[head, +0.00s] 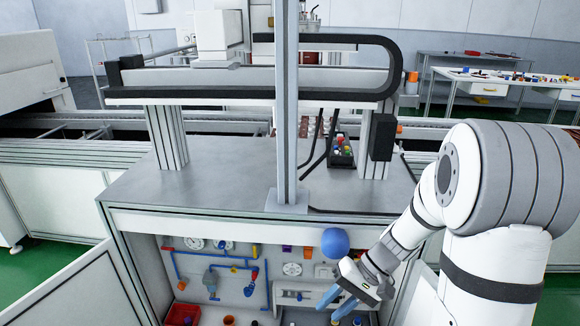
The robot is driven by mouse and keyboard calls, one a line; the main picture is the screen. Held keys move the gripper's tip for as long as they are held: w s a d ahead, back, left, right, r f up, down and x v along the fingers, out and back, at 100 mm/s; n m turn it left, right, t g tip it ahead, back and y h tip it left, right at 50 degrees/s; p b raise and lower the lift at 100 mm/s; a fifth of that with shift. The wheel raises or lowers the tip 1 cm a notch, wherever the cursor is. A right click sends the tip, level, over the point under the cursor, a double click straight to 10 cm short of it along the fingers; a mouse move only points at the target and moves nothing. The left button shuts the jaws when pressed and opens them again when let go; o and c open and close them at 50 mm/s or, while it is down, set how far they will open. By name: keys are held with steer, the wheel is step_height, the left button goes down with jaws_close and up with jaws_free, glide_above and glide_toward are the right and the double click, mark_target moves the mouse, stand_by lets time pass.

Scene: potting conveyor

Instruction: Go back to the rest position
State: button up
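My gripper (327,312) hangs at the lower right of the middle in the head view, in front of the open cabinet (210,226) under the workbench. Its two blue fingers point down and to the left. They stand apart with a gap between them, and I see nothing held there. My white and grey arm comes in from the right edge and reaches down to the gripper.
The cabinet holds blue pipes (178,266), gauges (292,269) and a red bin (183,314). A button box (342,152) sits behind. An open door (75,295) stands at left.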

steer(key=s+d+r+t+h+p, duration=0.2)
steer(key=s+r+h+p, duration=0.2)
steer(key=r, duration=0.7)
steer(key=s+d+r+t+h+p, duration=0.3)
steer(key=s+r+p, duration=0.3)
steer(key=r, duration=0.5)
steer(key=shift+d+r+n+h, duration=0.2)
steer(key=shift+n+h, duration=0.1)
steer(key=shift+h, duration=0.2)
